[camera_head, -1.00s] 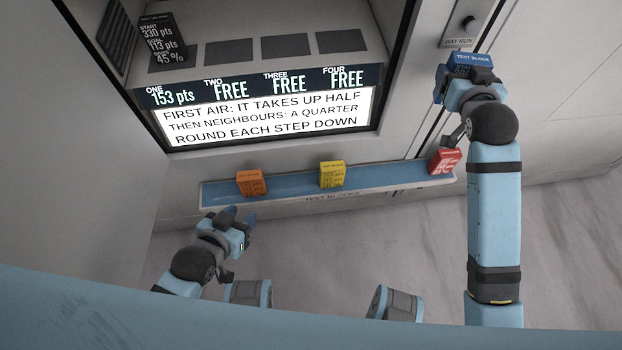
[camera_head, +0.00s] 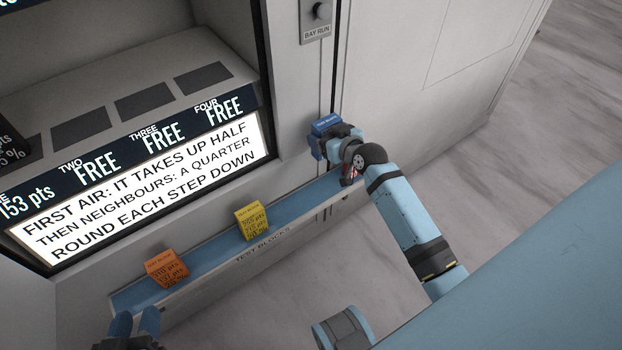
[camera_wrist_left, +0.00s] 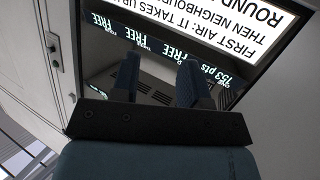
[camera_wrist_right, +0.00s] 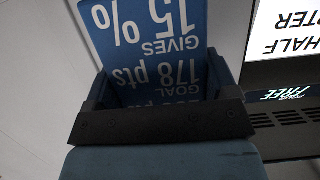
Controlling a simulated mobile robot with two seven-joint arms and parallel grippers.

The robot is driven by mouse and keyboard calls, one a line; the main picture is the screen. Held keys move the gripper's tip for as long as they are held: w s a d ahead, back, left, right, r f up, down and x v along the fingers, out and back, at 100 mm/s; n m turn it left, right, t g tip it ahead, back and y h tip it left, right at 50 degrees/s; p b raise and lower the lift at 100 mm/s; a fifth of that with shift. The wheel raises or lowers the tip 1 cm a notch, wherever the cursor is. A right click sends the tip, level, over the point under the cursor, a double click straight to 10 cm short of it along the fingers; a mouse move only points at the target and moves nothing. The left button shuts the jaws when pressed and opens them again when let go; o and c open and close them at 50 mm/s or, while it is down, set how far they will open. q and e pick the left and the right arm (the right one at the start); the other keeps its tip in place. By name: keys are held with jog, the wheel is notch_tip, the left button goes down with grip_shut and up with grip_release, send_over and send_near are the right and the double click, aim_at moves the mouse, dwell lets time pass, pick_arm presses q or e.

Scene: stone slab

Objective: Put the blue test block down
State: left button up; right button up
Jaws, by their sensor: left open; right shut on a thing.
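My left gripper (camera_head: 135,322) is open and empty at the bottom left, near the ledge's left end. In the left wrist view its fingers (camera_wrist_left: 157,80) are apart, with the lit bay front beyond them.
The blue ledge (camera_head: 205,251) holds an orange block (camera_head: 166,268) and a yellow block (camera_head: 252,220). A red block (camera_head: 350,172) is mostly hidden by my right arm. A BAY RUN knob (camera_head: 320,11) sits above.

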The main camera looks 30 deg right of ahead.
pick_arm(q)
jog(key=d+r+t+h+b, duration=0.2)
jog(key=d+r+h+b, duration=0.1)
jog(key=r+b, duration=0.2)
jog(key=shift+w+d+r+t+h+b, duration=0.3)
jog(key=shift+w+r+t+h+b, duration=0.1)
jog(key=shift+b, duration=0.4)
pick_arm(e)
jog(key=shift+f, duration=8.75)
pick_arm(q)
jog(key=shift+f, duration=0.15)
pick_arm(e)
jog(key=shift+f, duration=0.1)
jog(key=o, duration=1.2)
pick_arm(q)
jog(key=shift+a+r+y+p, duration=0.4)
jog(key=shift+a+y+p, duration=0.15)
jog(key=shift+p, duration=1.3)
pick_arm(e)
jog(key=shift+v, duration=6.05)
